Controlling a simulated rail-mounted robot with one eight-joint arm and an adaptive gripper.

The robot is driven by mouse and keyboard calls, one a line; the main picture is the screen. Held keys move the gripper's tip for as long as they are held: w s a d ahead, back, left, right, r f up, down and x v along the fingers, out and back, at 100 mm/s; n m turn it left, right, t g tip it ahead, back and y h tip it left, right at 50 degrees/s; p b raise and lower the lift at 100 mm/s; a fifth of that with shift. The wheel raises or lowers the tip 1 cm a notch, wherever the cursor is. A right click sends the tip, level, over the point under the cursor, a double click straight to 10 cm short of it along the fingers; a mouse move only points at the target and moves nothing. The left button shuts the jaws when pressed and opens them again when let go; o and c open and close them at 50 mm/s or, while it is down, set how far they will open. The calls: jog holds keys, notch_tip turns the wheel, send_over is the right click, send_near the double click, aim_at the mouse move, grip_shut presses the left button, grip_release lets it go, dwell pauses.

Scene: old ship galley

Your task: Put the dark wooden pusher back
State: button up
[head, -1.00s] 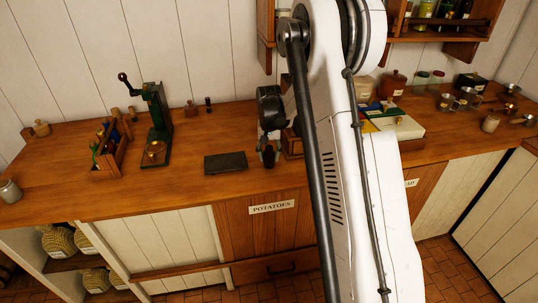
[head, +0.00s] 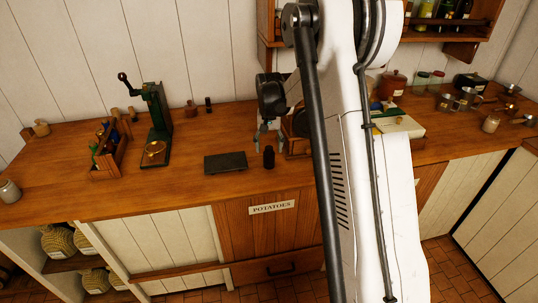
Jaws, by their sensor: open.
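A small dark upright piece (head: 268,157), which looks like the pusher, stands on the wooden counter near its front edge, right of a dark slab. It is narrower at the top. My gripper (head: 267,136) is open and empty, just above and behind the dark piece, with a visible gap between them. A green hand press (head: 156,125) with a crank and a brass round base plate stands to the left. My arm hides part of the counter right of the gripper.
A dark flat slab (head: 225,162) lies left of the dark piece. A wooden caddy (head: 108,158) with bottles stands further left. Metal cups (head: 466,98) stand at the right. The counter's front left is mostly clear.

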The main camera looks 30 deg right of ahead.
notch_tip(320, 180, up, 7)
jog(key=shift+b, duration=0.3)
jog(key=shift+s+a+r, duration=0.1)
jog(key=shift+r, duration=0.5)
jog(key=s+a+r+n+t, duration=0.3)
jog(key=s+a+r, duration=0.9)
jog(key=s, duration=0.3)
jog(key=s+a+f+n+t, duration=0.1)
jog(key=s+a, duration=0.3)
jog(key=s, duration=0.5)
jog(key=s+a+f+n+t, duration=0.1)
jog(key=s+a+t, duration=0.2)
jog(key=s, duration=0.6)
jog(key=shift+a+f+n, duration=0.4)
jog(key=shift+a, duration=0.05)
jog(key=shift+f, duration=0.15)
